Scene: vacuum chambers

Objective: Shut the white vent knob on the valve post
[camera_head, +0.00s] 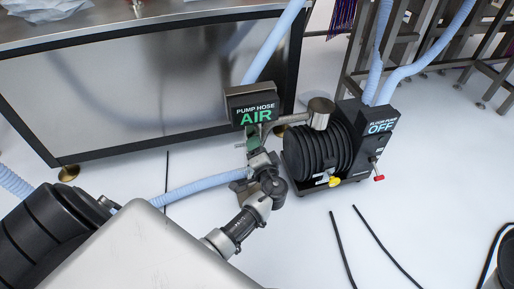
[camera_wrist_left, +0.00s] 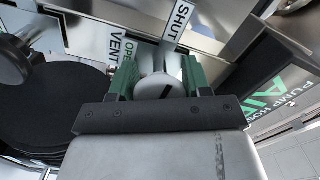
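Labels VENT (camera_wrist_left: 117,48), OPEN and SHUT (camera_wrist_left: 178,20) show beyond the knob. In the head view, my left gripper (camera_head: 254,145) is at the valve post, just below the sign reading PUMP HOSE AIR (camera_head: 253,108). The post's knob is hidden there by my gripper. My right gripper is out of view.
A black ribbed floor pump (camera_head: 318,150) with a sign reading FLOOR PUMP OFF (camera_head: 380,126) stands right of the post. Its yellow (camera_head: 334,181) and red (camera_head: 379,178) handles face outward. A blue hose (camera_head: 195,187) lies left of the post. A metal bench (camera_head: 150,75) stands behind.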

